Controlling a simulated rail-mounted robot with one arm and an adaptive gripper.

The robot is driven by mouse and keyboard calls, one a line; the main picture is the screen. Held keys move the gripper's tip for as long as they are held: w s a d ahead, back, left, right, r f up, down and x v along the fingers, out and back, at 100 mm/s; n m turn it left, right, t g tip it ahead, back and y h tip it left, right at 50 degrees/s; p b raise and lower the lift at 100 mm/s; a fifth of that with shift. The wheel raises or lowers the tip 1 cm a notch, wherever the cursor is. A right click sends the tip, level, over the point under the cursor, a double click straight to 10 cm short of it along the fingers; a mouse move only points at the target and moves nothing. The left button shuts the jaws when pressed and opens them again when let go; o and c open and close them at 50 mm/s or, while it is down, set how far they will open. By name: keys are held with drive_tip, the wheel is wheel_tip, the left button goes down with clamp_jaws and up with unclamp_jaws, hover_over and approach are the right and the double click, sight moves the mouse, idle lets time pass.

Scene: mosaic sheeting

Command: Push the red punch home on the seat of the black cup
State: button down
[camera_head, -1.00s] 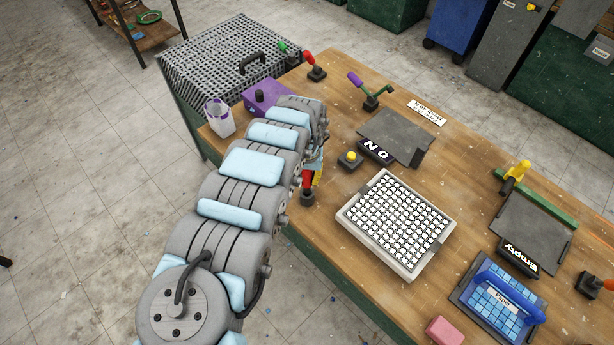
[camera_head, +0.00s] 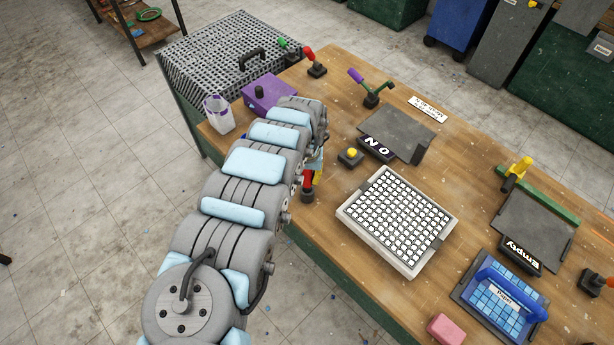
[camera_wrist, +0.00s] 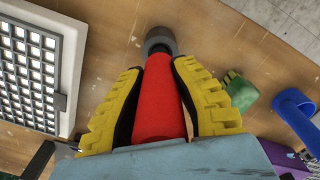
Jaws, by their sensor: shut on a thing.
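The red punch (camera_wrist: 157,102) is between the yellow finger pads of my gripper (camera_wrist: 157,72), which is shut on it. The black cup (camera_wrist: 158,37) shows as a dark grey ring at the punch's far end in the wrist view. In the head view the red punch (camera_head: 308,180) stands over the black cup (camera_head: 307,196) near the table's front edge, left of the white tray. The punch looks lined up with the cup. How deep it sits is hidden. My arm covers part of this spot in the head view.
The white grid tray (camera_head: 348,210) lies just right of the cup. A yellow-topped button (camera_head: 351,154) and a dark plate marked NO (camera_head: 395,130) stand behind. A purple box (camera_head: 268,92) and white container (camera_head: 219,113) are at the left. A green block (camera_wrist: 239,92) is near the right finger.

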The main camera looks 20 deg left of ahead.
drive_tip(key=shift+f+b, duration=0.95)
drive_tip(key=shift+f, duration=0.85)
drive_tip(key=c, duration=0.9)
unclamp_jaws()
drive_tip(key=shift+r, duration=0.15)
drive_tip(key=shift+w+r, duration=0.15)
drive_tip(key=shift+r, duration=5.75)
